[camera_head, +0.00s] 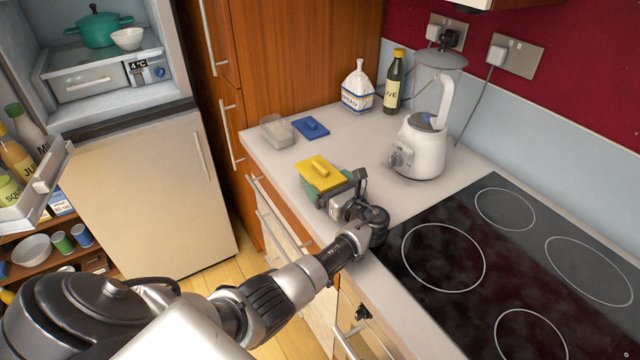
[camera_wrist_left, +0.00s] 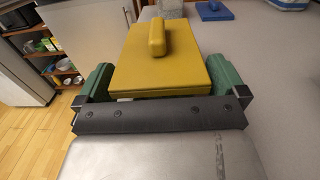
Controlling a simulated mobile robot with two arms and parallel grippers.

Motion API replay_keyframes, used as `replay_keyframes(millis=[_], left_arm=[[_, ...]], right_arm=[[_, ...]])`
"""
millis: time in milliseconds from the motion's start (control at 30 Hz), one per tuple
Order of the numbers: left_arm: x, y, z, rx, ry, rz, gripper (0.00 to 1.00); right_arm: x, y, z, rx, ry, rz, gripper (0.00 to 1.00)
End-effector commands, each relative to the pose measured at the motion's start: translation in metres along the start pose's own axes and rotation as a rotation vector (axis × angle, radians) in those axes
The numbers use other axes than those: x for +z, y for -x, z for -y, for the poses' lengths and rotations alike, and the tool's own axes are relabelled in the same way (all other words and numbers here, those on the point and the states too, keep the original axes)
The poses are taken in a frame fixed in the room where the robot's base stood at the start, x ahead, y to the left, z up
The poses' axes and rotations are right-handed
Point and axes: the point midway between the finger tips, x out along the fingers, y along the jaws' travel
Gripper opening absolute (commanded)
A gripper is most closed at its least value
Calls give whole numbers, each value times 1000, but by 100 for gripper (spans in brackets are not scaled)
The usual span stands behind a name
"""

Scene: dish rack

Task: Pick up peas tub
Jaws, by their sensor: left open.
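A tub with a yellow lid (camera_head: 314,171), which I take to be the peas tub, sits on the counter near its front edge, left of the hob. The lid with its raised handle also shows in the left wrist view (camera_wrist_left: 135,78); the tub's body and contents are mostly hidden below it. My left gripper (camera_head: 333,186) is open at the tub, with its green-padded fingers (camera_wrist_left: 160,78) on either side of the lid. I cannot tell whether the fingers touch the tub. My right gripper is not in view.
A clear container (camera_head: 277,131) and a blue lid (camera_head: 311,128) lie farther back on the counter. A white blender (camera_head: 421,148), a bread bag (camera_head: 357,92) and an olive bottle (camera_head: 394,85) stand behind. The black hob (camera_head: 500,260) is to the right. The fridge (camera_head: 148,195) is at left.

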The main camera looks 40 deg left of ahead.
Motion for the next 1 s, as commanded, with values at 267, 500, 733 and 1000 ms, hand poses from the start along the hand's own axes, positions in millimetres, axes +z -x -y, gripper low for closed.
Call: replay_keyframes(millis=[267, 500, 733, 1000], left_arm=[[0, 1, 0, 0, 0, 0, 74], [1, 1, 0, 0, 0, 1, 56], [6, 1, 0, 0, 2, 2, 56], [45, 5, -2, -1, 4, 2, 56]], right_arm=[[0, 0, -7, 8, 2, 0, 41], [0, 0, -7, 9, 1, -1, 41], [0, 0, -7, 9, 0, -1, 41], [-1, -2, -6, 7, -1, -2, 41]])
